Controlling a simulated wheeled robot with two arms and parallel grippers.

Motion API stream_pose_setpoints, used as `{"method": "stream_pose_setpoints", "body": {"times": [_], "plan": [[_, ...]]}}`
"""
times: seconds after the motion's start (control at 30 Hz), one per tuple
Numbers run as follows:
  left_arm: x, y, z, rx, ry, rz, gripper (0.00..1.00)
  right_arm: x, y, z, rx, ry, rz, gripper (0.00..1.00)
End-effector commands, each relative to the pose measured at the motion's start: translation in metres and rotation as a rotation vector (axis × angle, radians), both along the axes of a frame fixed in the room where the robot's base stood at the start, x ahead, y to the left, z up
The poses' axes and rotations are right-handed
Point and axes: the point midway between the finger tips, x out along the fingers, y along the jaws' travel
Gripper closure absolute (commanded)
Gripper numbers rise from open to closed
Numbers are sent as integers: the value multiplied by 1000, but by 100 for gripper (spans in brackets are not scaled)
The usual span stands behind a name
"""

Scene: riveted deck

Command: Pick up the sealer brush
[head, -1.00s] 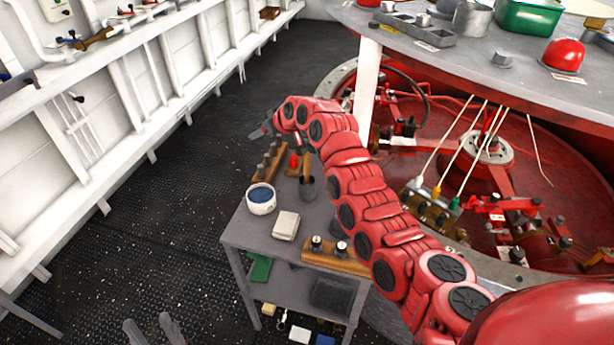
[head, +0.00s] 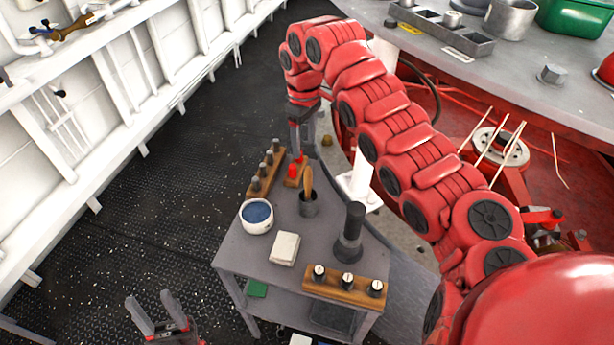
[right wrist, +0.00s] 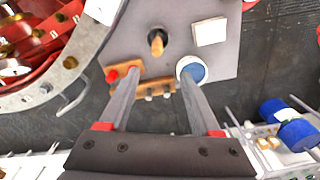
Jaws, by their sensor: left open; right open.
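The likely sealer brush (head: 308,182) has a wooden handle and stands upright in a small dark pot (head: 309,207) on a grey side table (head: 240,250). Its lower end is hidden in the pot. In the right wrist view the brush (right wrist: 157,42) shows from above, beyond the fingertips and between their lines. My right gripper (head: 303,150) is open and empty, pointing down above the table's far edge, behind the brush. It also shows in the right wrist view (right wrist: 158,72). My left gripper (head: 152,300) is open and empty, low over the floor, left of the table.
Around the pot are a white bowl with blue contents (head: 257,216), a white block (head: 285,248), a wooden rack with several pegs (head: 264,173), a red-topped item (head: 292,171), a dark upright tool (head: 349,235) and a knobbed wooden strip (head: 345,287). A large round workbench (head: 470,75) stands behind.

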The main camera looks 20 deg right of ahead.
Motion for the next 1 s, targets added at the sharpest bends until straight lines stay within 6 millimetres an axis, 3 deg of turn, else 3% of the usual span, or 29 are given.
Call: {"method": "stream_pose_setpoints", "body": {"times": [0.27,0.7,0.87,1.0], "plan": [[0,0,6,0,1,0,50,-2,1,-26,4,7,1,36],[0,0,41,0,1,0,50,-2,-2,-110,-3,9,0,36],[0,0,46,0,0,0,50,-2,-1,-123,-1,7,1,36],[0,0,63,0,0,0,50,-2,-5,-137,0,9,1,36]]}}
